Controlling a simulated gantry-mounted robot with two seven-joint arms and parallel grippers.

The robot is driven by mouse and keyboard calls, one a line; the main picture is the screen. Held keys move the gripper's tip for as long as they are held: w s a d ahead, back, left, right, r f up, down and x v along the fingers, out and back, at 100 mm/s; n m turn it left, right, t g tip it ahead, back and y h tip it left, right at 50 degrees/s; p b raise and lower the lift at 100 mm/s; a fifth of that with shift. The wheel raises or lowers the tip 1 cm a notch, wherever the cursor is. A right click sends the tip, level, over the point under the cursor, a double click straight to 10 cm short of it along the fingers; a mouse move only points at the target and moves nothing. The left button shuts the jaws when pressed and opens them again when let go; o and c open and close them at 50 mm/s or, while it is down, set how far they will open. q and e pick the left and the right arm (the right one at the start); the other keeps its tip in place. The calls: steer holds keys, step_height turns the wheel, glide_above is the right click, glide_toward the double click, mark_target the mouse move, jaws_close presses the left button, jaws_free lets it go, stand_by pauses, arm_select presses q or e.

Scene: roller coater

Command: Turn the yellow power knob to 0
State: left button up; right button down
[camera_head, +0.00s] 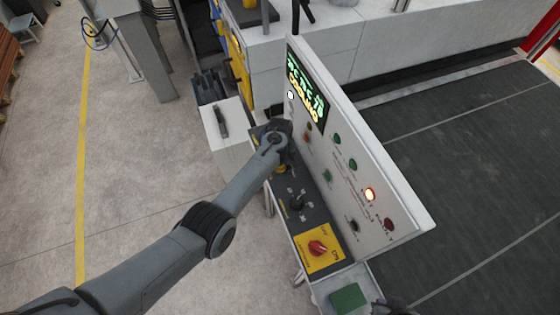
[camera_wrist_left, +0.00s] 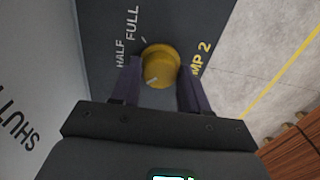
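A round yellow knob (camera_wrist_left: 160,66) sits on the dark panel in the left wrist view, beside the labels HALF, FULL and a partly hidden "MP 2". A small part of a yellow knob (camera_head: 281,169) also shows below my gripper in the head view. My left gripper (camera_wrist_left: 160,78) is open, with one finger on each side of the knob. The fingers are close to it; I cannot tell whether they touch. The 0 mark is not visible. In the head view my left gripper (camera_head: 279,150) is over the console's far end. A dark part at the bottom edge may be my right gripper (camera_head: 393,306).
An upright white panel (camera_head: 375,185) with a display, buttons and a lit orange lamp rises just right of my left gripper. A black knob (camera_head: 296,202) and a red switch (camera_head: 317,247) on a yellow plate sit nearer. A green block (camera_head: 347,298) lies at the front.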

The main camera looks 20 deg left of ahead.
arm_select(q)
steer(key=o, duration=0.3)
steer(key=shift+o, duration=0.2)
step_height(320, 180, up, 11)
stand_by(0.5)
steer(key=shift+f, duration=0.15)
